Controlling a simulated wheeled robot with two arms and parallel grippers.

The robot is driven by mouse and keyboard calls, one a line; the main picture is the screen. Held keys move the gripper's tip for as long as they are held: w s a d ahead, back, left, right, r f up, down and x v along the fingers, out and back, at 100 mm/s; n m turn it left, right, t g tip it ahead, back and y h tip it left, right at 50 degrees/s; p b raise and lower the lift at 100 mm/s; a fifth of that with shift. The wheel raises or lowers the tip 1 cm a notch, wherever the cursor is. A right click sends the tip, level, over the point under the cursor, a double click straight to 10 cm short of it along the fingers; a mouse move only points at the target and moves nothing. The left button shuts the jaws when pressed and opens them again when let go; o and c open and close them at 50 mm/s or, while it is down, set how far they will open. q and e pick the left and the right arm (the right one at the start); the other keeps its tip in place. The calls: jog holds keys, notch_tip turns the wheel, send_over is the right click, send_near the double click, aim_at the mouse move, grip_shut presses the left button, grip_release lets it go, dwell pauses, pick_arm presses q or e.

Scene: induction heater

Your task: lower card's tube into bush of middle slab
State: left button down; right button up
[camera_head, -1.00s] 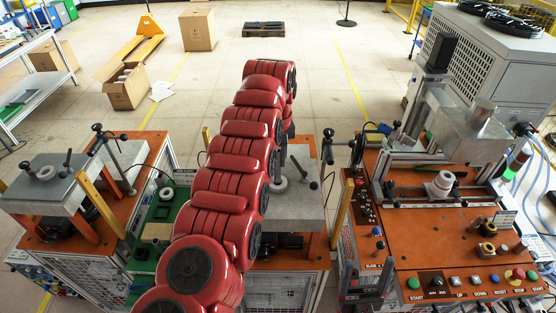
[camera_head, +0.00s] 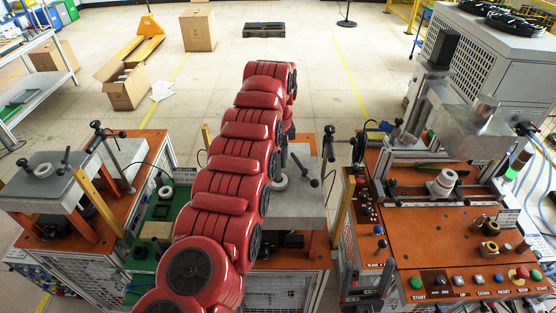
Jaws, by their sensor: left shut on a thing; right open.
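The middle slab (camera_head: 309,205) is a grey plate on an orange stand, partly covered by my red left arm. A pale ring (camera_head: 279,183), seemingly its bush, shows on it just right of the arm. My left gripper (camera_head: 284,155) is mostly hidden behind the arm; its dark end comes down above the slab near the ring. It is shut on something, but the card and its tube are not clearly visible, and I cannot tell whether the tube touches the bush.
Black-handled clamps (camera_head: 327,157) rise at the slab's right side. A crank wheel (camera_head: 357,146) stands beyond. A left slab (camera_head: 44,185) with a ring and a green mat (camera_head: 160,212) lie left of my arm. An orange control bench (camera_head: 440,245) fills the right.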

pick_arm(q)
jog(key=shift+f+b, duration=0.85)
jog(key=shift+f, duration=0.1)
jog(key=shift+r, duration=0.1)
jog(key=c, duration=0.7)
grip_release()
jog(key=shift+o, duration=0.2)
